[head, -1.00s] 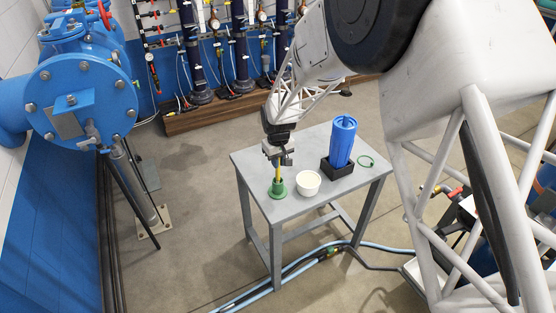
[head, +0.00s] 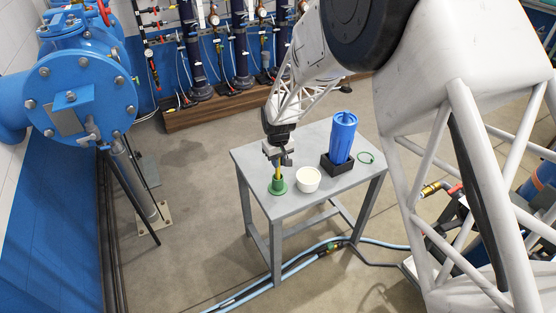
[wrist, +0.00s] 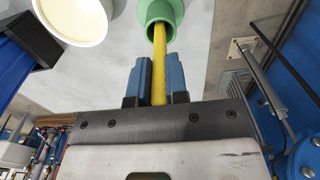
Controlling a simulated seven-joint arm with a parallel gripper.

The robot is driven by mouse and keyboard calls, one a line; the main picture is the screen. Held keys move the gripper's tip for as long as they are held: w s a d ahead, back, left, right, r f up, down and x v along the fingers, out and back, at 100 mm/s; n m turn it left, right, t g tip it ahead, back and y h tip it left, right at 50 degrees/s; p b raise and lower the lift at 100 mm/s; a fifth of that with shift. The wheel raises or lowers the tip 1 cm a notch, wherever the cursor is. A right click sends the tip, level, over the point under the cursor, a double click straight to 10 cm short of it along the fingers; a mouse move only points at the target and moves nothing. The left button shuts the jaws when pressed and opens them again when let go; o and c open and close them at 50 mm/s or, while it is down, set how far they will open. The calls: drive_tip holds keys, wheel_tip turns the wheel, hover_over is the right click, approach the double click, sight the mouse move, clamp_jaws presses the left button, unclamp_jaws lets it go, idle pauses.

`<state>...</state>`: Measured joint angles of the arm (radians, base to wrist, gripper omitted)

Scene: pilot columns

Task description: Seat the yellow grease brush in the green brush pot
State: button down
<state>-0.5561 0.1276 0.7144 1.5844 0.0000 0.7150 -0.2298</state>
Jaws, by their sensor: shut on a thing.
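The yellow grease brush (wrist: 159,70) is between the two blue fingers of my gripper (wrist: 156,75) in the wrist view, and the gripper is shut on it. In the head view my gripper (head: 277,157) is above the green brush pot (head: 278,186) near the table's left front corner. The brush (head: 278,172) stands about upright there, its lower end hidden inside the pot. In the wrist view the far end of the brush enters the mouth of the green pot (wrist: 158,14). How deep it sits cannot be told.
A white cup (head: 308,179) stands just right of the pot on the grey table (head: 318,206). Behind it is a blue cylinder (head: 342,138) in a black holder (head: 337,168). The front middle of the table is clear.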

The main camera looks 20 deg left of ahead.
drive_tip(key=shift+f, duration=0.65)
drive_tip(key=c, duration=1.1)
unclamp_jaws()
drive_tip(key=shift+o, duration=0.2)
drive_tip(key=shift+r, duration=0.15)
drive_tip(key=shift+r, duration=3.8)
